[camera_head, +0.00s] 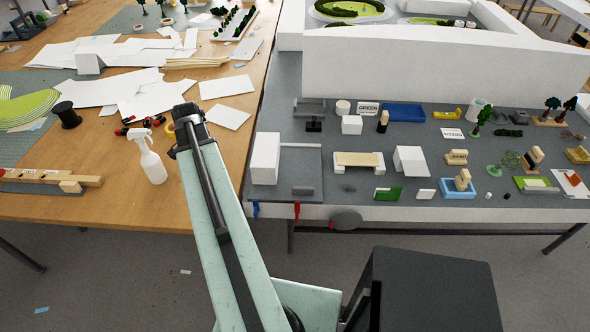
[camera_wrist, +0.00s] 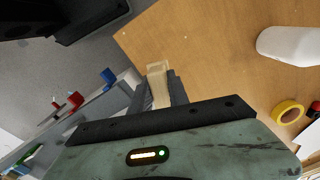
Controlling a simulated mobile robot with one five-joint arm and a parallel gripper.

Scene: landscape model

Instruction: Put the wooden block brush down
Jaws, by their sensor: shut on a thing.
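My gripper (camera_wrist: 158,88) shows in the wrist view with its dark jaws shut on the wooden block brush (camera_wrist: 157,72). The brush is a narrow, pale tan piece between the fingers, its far end sticking out past them. Its lower part and any bristles are hidden. It appears against the wooden table (camera_wrist: 190,45) close to that table's edge; I cannot tell whether it touches anything. In the head view my arm hides the gripper and the brush.
A white spray bottle (camera_head: 152,160) stands on the wooden table left of my arm. A yellow tape ring (camera_wrist: 287,112) lies nearby. Papers (camera_head: 130,90) cover the far part. The grey model table (camera_head: 340,195) on the right holds many small pieces; red (camera_head: 297,210) and blue clamps (camera_head: 256,209) hang at its edge.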

